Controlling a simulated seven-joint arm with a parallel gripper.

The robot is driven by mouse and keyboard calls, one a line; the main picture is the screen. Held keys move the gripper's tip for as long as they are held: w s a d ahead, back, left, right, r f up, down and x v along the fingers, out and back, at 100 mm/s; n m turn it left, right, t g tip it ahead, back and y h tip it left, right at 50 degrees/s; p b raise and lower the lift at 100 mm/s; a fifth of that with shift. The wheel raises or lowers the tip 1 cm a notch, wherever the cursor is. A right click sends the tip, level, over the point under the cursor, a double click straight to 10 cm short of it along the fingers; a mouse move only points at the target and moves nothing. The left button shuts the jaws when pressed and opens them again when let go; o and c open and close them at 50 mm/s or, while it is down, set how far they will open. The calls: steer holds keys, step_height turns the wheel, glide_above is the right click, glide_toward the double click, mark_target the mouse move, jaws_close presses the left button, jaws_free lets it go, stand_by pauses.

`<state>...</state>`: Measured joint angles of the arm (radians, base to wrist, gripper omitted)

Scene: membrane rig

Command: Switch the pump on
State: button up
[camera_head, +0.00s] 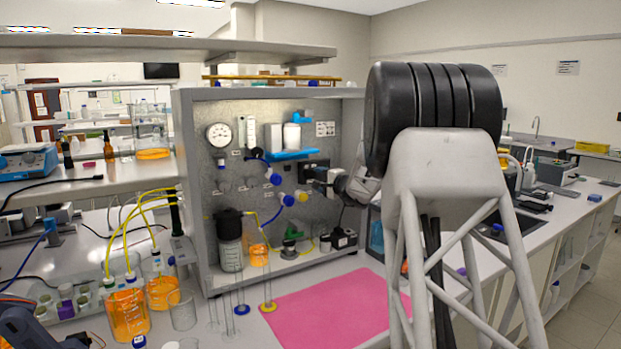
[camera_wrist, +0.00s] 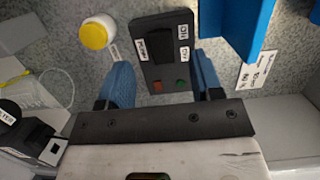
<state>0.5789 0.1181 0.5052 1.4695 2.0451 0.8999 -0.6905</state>
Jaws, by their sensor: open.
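A black switch box (camera_wrist: 163,58) labelled PUMP is mounted on the grey speckled panel. It has ON and OFF labels, a green button or lamp (camera_wrist: 181,84) and a red one (camera_wrist: 157,86). My gripper (camera_wrist: 163,75) is open and empty, its blue fingers on either side of the box in the wrist view. I cannot tell whether they touch it. In the head view, my gripper (camera_head: 321,181) is at the right part of the rig's panel, partly covering the dark box (camera_head: 314,168). The switch's position is not clear.
A blue shelf (camera_head: 291,155) with white containers is close by. A yellow-capped knob (camera_wrist: 95,35) sits beside the box in the wrist view. Below are a dark-lidded vessel (camera_head: 230,246) and an orange-filled beaker (camera_head: 259,256). A pink mat (camera_head: 325,312) lies clear in front.

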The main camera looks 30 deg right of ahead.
mark_target(308, 175)
steer(key=shift+w+a, duration=0.25)
steer(key=shift+w, duration=1.05)
steer(key=shift+w+a, duration=0.25)
steer(key=shift+w, duration=1.05)
